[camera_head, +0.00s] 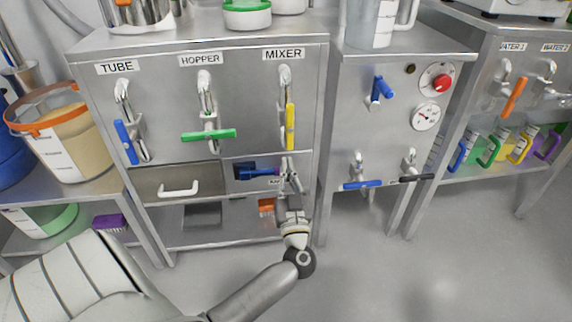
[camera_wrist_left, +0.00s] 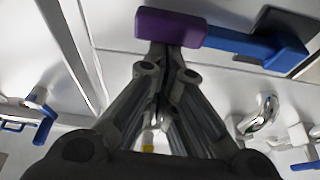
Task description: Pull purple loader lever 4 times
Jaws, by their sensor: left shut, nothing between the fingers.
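The loader lever shows in the head view as a dark blue bar with a purple end (camera_head: 265,171), set in the cabinet front below the MIXER label. In the left wrist view its purple end block (camera_wrist_left: 168,27) lies across the top middle, with the blue bar running right to a blue end. My left gripper (camera_head: 289,173) is shut and empty, its fingers right of the lever's purple end in the head view. In the left wrist view the shut fingertips (camera_wrist_left: 163,48) are at the purple block's edge; I cannot tell whether they touch. My right gripper is not in view.
Above are a blue TUBE valve handle (camera_head: 125,142), a green HOPPER handle (camera_head: 208,135) and a yellow MIXER handle (camera_head: 290,127). A drawer with a white handle (camera_head: 178,189) is to the left. A second cabinet (camera_head: 345,110) stands close on the right. The floor in front is clear.

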